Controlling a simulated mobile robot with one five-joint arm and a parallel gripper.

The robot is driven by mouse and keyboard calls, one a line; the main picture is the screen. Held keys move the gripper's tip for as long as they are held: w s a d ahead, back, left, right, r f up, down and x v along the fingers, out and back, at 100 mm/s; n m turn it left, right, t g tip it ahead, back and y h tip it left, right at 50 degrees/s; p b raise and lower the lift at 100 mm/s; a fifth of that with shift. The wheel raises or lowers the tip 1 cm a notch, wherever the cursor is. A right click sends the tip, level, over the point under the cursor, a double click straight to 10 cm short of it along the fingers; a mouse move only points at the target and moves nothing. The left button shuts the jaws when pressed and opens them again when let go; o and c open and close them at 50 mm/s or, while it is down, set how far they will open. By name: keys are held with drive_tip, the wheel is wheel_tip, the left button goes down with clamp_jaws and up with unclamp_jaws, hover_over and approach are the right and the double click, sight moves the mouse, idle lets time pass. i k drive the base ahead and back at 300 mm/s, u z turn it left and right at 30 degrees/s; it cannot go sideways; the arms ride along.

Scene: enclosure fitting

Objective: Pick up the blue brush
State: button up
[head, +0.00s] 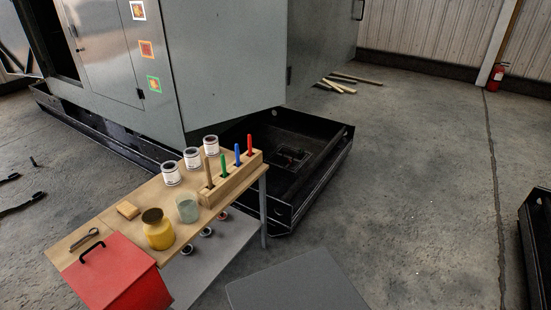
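The blue brush (237,154) stands upright in a wooden rack (231,183) on the right part of a wooden table (99,222); only its blue upper part shows. In the same rack, a red one (250,145) stands to its right. A green one (223,166) and a brown one (208,172) stand to its left. The lower ends of all of them are hidden in the rack. My gripper is not in view.
Three white-labelled cans (192,158) line the table's back edge. A greenish glass jar (187,208), a yellow jar (158,231), a tan block (127,210) and a red box (110,277) are nearby. A large grey enclosure (230,60) stands behind. Open floor lies to the right.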

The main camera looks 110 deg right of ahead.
sight(236, 146)
drive_tip(key=u, duration=0.05)
drive_tip(key=k, duration=1.5)
drive_tip(key=z, duration=1.45)
drive_tip(key=i, duration=1.5)
drive_tip(key=u, duration=0.05)
